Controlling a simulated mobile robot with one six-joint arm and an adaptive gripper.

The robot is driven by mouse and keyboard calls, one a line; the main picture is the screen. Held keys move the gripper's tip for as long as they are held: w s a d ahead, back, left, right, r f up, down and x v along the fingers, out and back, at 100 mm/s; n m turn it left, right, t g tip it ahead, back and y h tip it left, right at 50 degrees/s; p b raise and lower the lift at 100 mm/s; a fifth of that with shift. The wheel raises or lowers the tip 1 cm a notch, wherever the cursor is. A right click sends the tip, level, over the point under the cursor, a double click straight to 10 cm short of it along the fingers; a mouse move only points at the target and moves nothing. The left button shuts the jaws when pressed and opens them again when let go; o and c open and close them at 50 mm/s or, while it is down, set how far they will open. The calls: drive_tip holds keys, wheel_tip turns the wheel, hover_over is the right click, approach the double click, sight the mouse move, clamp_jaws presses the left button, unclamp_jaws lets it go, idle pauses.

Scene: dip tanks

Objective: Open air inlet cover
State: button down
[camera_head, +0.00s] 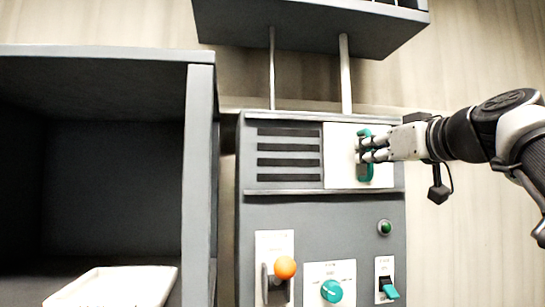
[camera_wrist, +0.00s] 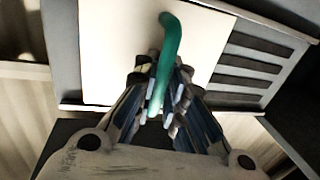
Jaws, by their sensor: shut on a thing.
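The air inlet cover (camera_head: 338,150) is a white sliding panel at the upper right of the grey cabinet. It covers the right part of the inlet, and dark slots (camera_head: 289,154) show uncovered to its left. A green handle (camera_head: 367,172) stands on the panel. My gripper (camera_head: 366,149) comes in from the right and is shut on this handle. In the wrist view the handle (camera_wrist: 168,45) runs between the fingers (camera_wrist: 161,98), with the white panel (camera_wrist: 110,40) behind it and the slots (camera_wrist: 245,68) to the right.
Below the inlet are a green lamp (camera_head: 384,227), an orange-knobbed lever (camera_head: 285,267), a teal dial (camera_head: 331,291) and a teal switch (camera_head: 390,290). An open grey cabinet (camera_head: 199,180) with a white tray (camera_head: 115,287) stands left. A grey box (camera_head: 310,25) hangs above on rods.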

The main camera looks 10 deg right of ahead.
drive_tip(key=shift+d, duration=0.5)
drive_tip(key=c, duration=1.7)
unclamp_jaws()
drive_tip(key=shift+o, duration=0.2)
drive_tip(key=s+d, duration=0.2)
drive_tip(key=s, duration=1)
drive_tip(key=shift+d, duration=0.15)
